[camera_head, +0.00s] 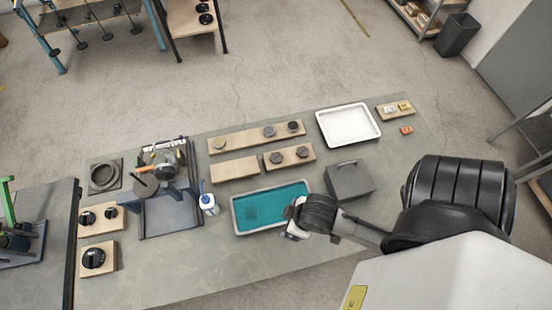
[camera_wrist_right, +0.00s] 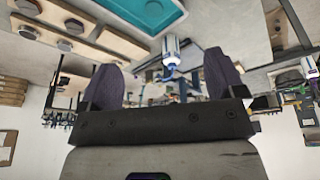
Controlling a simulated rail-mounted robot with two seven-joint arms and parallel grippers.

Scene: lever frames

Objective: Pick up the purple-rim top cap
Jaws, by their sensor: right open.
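I cannot make out a purple rim on any cap. Round dark caps sit on the rear wooden board, one in its middle (camera_head: 268,132) and one at its right end (camera_head: 293,126); a yellowish-rimmed one (camera_head: 219,143) is at its left. Two more dark caps, a left one (camera_head: 277,157) and a right one (camera_head: 302,152), sit on the shorter board in front. My right gripper (camera_head: 291,217) is by the right side of the teal-lined tray (camera_head: 233,222), apart from the caps. In the right wrist view its fingers (camera_wrist_right: 163,80) are spread and empty. My left gripper is out of view.
A white tray (camera_head: 375,133), a grey box with a handle (camera_head: 349,181) and a bare wooden block (camera_head: 234,169) stand on the table. A white-and-blue bottle (camera_head: 208,205) and a tool stand (camera_head: 170,216) are at the left. The front table strip is clear.

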